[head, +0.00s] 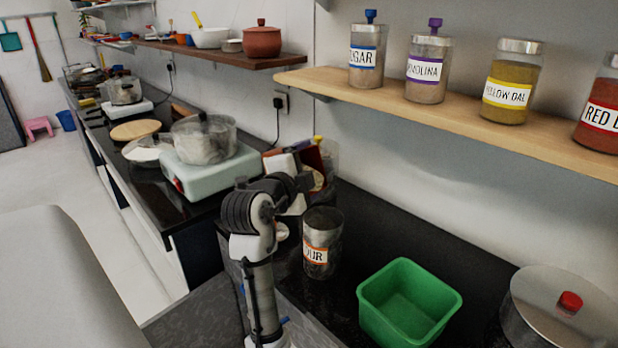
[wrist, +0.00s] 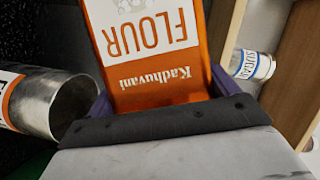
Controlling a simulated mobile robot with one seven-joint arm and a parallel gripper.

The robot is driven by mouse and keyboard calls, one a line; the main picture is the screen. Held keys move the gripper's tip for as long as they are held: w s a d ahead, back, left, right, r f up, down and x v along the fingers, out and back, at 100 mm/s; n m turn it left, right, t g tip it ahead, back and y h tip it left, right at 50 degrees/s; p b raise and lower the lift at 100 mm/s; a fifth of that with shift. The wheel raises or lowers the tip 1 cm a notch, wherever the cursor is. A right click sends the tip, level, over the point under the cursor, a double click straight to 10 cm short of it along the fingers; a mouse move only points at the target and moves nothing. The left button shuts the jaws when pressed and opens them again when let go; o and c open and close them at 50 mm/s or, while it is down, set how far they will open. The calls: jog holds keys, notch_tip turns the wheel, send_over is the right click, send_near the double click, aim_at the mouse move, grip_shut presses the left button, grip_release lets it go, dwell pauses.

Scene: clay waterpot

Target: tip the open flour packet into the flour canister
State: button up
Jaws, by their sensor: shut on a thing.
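My gripper (wrist: 160,100) is shut on the flour packet (wrist: 150,38), an orange and white packet marked FLOUR and Kadhuvani, which fills the top middle of the wrist view. In the head view my arm partly blocks the gripper area.
A green tub (head: 408,305) stands right of the canister, with a lidded steel pot (head: 560,310) beyond it. The wooden shelf (head: 465,115) above holds labelled jars.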

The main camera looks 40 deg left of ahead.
jog(key=shift+d+r+m+t+b, duration=0.15)
jog(key=shift+d+m+t+b, duration=0.2)
jog(key=shift+m+b, duration=0.95)
dwell(0.4)
jog(key=shift+d+r+n+b, duration=0.15)
jog(key=shift+n+b, duration=0.15)
jog(key=shift+b, duration=0.2)
jog(key=shift+d+m+y+b, duration=0.1)
jog(key=shift+m+y+b, duration=0.25)
jog(key=shift+b, duration=0.6)
jog(key=shift+d+r+m+t, duration=0.1)
jog(key=shift+m+t, duration=0.15)
jog(key=shift+d+m+b, duration=0.15)
jog(key=shift+m+b, duration=0.25)
jog(key=shift+b, duration=0.6)
jog(key=shift+s+d+r+t+b, duration=0.1)
jog(key=shift+t+b, duration=0.2)
jog(key=shift+b, duration=0.05)
jog(key=shift+d+m+b, duration=0.2)
jog(key=shift+m+b, duration=0.4)
jog(key=shift+b, duration=0.25)
jog(key=shift+d+m+b, duration=0.1)
jog(key=shift+m+b, duration=0.2)
dwell(0.4)
